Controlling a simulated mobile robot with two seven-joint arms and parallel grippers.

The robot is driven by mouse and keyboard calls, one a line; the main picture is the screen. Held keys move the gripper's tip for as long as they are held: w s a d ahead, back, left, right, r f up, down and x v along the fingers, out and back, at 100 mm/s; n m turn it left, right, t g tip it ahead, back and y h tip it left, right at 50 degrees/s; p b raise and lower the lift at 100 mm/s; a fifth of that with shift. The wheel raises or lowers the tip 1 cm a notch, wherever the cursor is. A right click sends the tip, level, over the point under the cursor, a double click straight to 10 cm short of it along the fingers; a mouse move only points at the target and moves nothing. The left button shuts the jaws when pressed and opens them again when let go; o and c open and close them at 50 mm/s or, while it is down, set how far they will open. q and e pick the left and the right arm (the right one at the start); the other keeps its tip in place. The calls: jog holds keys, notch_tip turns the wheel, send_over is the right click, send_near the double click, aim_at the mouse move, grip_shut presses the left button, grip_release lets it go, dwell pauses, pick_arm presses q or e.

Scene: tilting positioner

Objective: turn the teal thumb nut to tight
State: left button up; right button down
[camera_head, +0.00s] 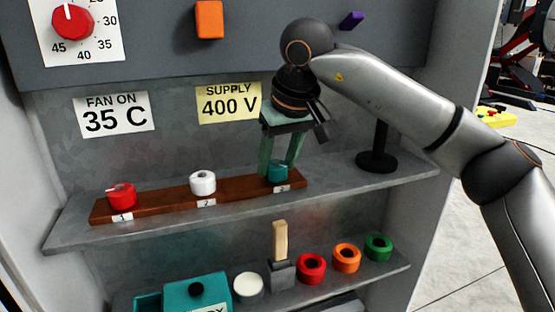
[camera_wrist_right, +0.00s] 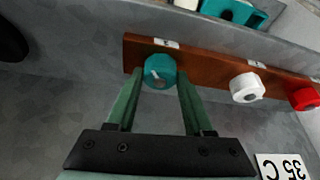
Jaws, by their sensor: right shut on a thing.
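The teal thumb nut (camera_head: 277,171) sits at the right end of a brown wooden strip (camera_head: 239,190) on the upper shelf, by the third small label. My right gripper (camera_head: 281,168) reaches down from above with its green fingers on either side of the nut, shut on it. In the right wrist view the nut (camera_wrist_right: 160,71) lies between the fingertips, with a pale mark on its face. The nut's far side is hidden. My left gripper is not in view.
A white nut (camera_head: 203,183) and a red nut (camera_head: 121,195) sit further left on the strip. A black stand (camera_head: 377,150) is to the right on the shelf (camera_head: 345,183). Below are several coloured rings, a wooden-handled tool (camera_head: 280,243) and a teal box (camera_head: 197,293).

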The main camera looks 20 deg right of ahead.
jog(key=shift+r+m+h+p, duration=0.15)
jog(key=shift+m+h+p, duration=0.15)
jog(key=shift+m+p, duration=0.45)
jog(key=m+p, duration=0.1)
jog(key=m, duration=0.1)
jog(key=m+h+p, duration=0.1)
jog(key=m+p, duration=0.1)
jog(key=shift+a+h, duration=0.2)
jog(key=shift+h, duration=0.1)
jog(key=m+h+p, duration=0.1)
jog(key=m+p, duration=0.1)
jog(key=m, duration=0.1)
jog(key=shift+m+g, duration=0.35)
jog(key=shift+g, duration=0.05)
jog(key=shift+w+a+m+g+h+p, duration=0.1)
jog(key=shift+m+g+h+p, duration=0.35)
jog(key=shift+m+p, duration=0.85)
jog(key=shift+m, duration=0.4)
jog(key=shift+c, duration=1.4)
grip_release()
